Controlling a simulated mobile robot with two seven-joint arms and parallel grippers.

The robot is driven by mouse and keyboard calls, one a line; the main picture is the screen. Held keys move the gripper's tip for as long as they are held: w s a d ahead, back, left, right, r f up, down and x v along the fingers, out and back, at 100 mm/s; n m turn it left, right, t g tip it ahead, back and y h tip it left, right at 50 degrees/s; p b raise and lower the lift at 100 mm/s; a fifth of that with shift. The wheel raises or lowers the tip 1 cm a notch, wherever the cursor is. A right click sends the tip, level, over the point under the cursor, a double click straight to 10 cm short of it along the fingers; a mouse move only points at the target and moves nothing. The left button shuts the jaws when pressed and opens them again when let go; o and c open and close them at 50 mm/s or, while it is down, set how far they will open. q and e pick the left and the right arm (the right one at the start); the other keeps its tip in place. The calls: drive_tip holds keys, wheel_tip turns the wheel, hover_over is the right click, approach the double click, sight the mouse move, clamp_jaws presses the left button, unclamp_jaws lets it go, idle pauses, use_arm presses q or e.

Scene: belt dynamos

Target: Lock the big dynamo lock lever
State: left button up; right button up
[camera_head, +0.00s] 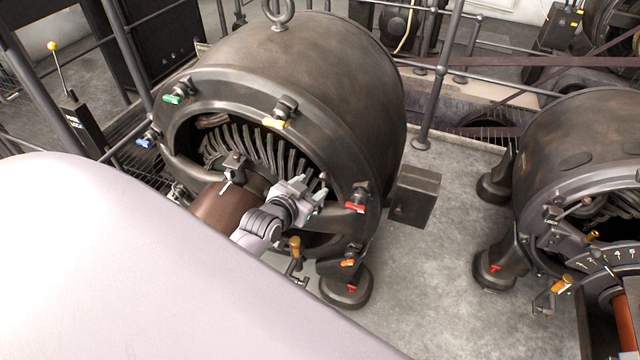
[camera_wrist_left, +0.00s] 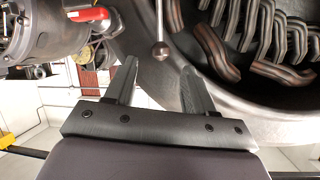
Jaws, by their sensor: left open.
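The big dynamo (camera_head: 330,75) is a dark round metal housing with an open front that shows coiled windings. A thin metal lever with a ball knob (camera_head: 323,176) stands at the right side of this opening, and the left wrist view also shows the ball-ended lever (camera_wrist_left: 160,50). It looks like the lock lever. My left gripper (camera_head: 312,191) is open and empty in front of the opening. In the left wrist view, the ball lies between the directions of the two fingertips (camera_wrist_left: 159,66); contact cannot be told. My right gripper is not in view.
Coloured handles sit round the housing rim, including a yellow one (camera_head: 273,122) and a red one (camera_head: 355,207). A brass-handled crank (camera_head: 295,246) is below my gripper. Railings stand behind.

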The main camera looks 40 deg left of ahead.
sight(322, 179)
use_arm(q)
drive_tip(key=shift+b+x, duration=0.65)
drive_tip(key=shift+x, duration=2.25)
drive_tip(key=shift+a, duration=0.1)
clamp_jaws()
